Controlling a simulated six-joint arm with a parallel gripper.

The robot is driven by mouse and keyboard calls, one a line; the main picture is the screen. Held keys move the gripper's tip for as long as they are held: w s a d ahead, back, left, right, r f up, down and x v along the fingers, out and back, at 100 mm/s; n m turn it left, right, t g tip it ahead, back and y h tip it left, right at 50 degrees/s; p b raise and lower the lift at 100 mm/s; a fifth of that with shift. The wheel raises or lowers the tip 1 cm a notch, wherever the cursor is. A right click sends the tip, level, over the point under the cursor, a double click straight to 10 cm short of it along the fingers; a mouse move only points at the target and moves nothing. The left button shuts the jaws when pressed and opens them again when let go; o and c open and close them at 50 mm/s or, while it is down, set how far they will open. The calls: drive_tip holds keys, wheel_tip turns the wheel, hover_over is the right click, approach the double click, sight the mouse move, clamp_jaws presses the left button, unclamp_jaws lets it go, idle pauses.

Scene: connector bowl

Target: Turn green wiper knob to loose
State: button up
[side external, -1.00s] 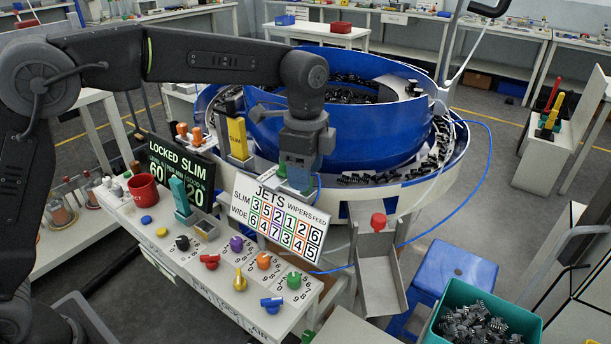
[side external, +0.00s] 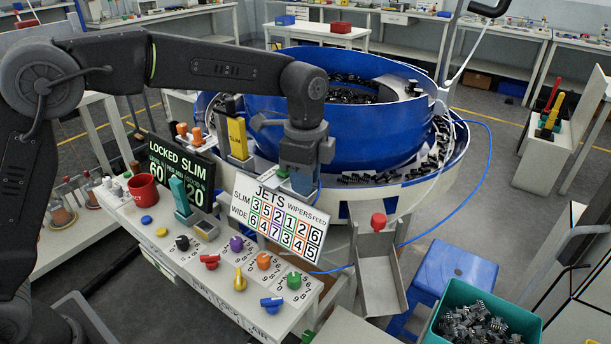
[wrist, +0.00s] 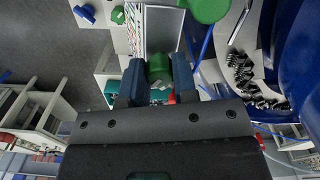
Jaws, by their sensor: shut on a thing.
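My gripper (side external: 302,184) points down at the near rim of the blue bowl, behind the white jets board. In the wrist view its two blue fingers (wrist: 160,78) are shut on a green knob (wrist: 158,68), which shows between them. In the side view the fingers and wrist hide most of what is held, so I cannot read the knob's angle. Another green knob (side external: 294,280) sits on the front panel, apart from my gripper. A larger green rounded thing (wrist: 208,9) shows at the top of the wrist view.
The jets board (side external: 278,222) stands just in front of my gripper. A yellow slim block (side external: 237,138) and the black locked slim sign (side external: 180,170) are to its left. The blue bowl (side external: 350,126) curves behind. A chute with a red knob (side external: 378,220) is to the right.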

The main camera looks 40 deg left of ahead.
drive_tip(key=shift+n, duration=0.3)
drive_tip(key=n, duration=0.3)
drive_tip(key=shift+n, duration=0.3)
drive_tip(key=n, duration=0.9)
drive_tip(key=shift+n, duration=2.3)
drive_tip(key=o, duration=0.9)
